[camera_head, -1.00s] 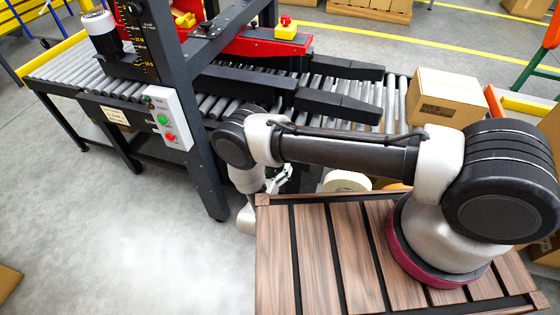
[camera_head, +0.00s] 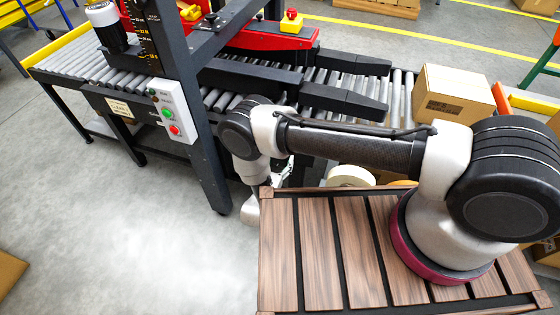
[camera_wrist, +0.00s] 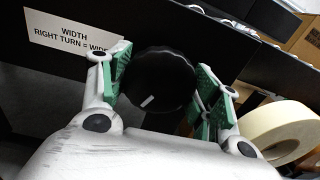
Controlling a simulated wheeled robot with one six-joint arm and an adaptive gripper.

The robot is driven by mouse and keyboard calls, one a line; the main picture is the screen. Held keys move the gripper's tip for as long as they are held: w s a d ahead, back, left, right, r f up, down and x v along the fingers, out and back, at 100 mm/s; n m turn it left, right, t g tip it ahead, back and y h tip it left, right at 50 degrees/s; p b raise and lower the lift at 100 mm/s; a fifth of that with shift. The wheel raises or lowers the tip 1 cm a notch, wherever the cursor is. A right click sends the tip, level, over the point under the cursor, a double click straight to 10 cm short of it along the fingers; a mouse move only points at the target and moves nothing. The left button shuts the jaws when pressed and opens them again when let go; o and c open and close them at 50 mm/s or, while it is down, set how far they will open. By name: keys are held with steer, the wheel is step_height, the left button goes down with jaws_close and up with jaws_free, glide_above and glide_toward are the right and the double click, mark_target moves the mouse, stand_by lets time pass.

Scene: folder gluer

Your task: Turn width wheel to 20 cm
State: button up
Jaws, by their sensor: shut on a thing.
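The width wheel (camera_wrist: 158,88) is a round black knob with a ridged edge and a short white mark on its face. It sits on the dark machine beam in the wrist view. My gripper (camera_wrist: 162,82) is shut on the wheel, with its green pads at the left and right of the rim. A white label (camera_wrist: 72,36) left of the wheel reads "WIDTH RIGHT TURN = WIDE", its end covered by a finger. In the head view my arm hides the wheel. A yellow-marked scale (camera_head: 148,35) stands on the machine's post, too small to read surely.
A tape roll (camera_wrist: 275,130) is close to my right finger in the wrist view. A control box (camera_head: 173,110) with green and red buttons is on the machine's upright.

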steer(key=shift+m, duration=0.6)
steer(key=o, duration=1)
steer(key=shift+r, duration=0.1)
step_height(320, 180, up, 10)
steer(key=shift+f, duration=0.1)
